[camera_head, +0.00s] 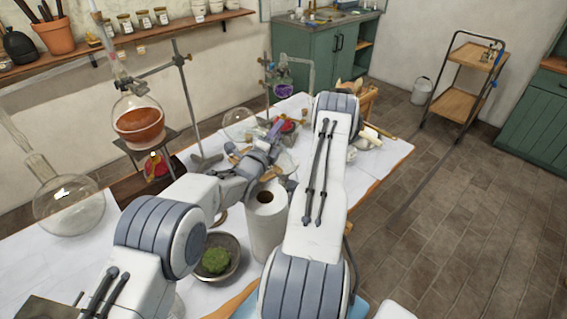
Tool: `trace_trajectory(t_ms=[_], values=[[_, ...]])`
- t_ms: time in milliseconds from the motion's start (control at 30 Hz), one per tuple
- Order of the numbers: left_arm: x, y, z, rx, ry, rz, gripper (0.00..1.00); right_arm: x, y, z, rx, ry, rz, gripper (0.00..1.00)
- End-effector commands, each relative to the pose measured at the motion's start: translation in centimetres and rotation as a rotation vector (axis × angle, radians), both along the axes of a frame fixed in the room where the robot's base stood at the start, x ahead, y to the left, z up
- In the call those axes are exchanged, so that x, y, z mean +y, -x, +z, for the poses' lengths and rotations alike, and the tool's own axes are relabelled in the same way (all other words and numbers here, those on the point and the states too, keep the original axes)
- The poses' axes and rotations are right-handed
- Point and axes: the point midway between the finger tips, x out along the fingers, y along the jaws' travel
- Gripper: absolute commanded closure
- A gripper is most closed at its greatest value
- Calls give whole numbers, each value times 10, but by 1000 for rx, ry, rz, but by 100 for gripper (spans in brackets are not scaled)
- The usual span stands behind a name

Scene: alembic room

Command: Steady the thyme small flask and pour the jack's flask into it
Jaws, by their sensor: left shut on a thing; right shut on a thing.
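My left gripper (270,145) reaches over the middle of the table, beyond the paper roll. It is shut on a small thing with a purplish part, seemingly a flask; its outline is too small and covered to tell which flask. My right arm rises through the middle of the view and bends away at its elbow. Its gripper and whatever it holds are hidden behind the arm. Clear glass shows around the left gripper. I cannot tell the thyme small flask or the jack's flask apart here.
A paper roll (266,222) stands upright before the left gripper. A bowl (228,268) holds green moss. A round flask of orange-brown liquid (138,120) sits on a stand at left, with an empty round flask (68,205) nearby. A purple-filled vessel (283,90) stands behind.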

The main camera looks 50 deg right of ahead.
Motion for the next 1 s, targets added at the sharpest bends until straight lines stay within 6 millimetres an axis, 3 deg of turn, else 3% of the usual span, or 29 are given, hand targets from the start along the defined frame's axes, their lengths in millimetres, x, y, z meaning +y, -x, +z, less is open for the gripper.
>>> trace_trajectory(t_ms=[1000], values=[[-1,3,2,-145,-45,0,100,0,0,0,-1,0,0,100]])
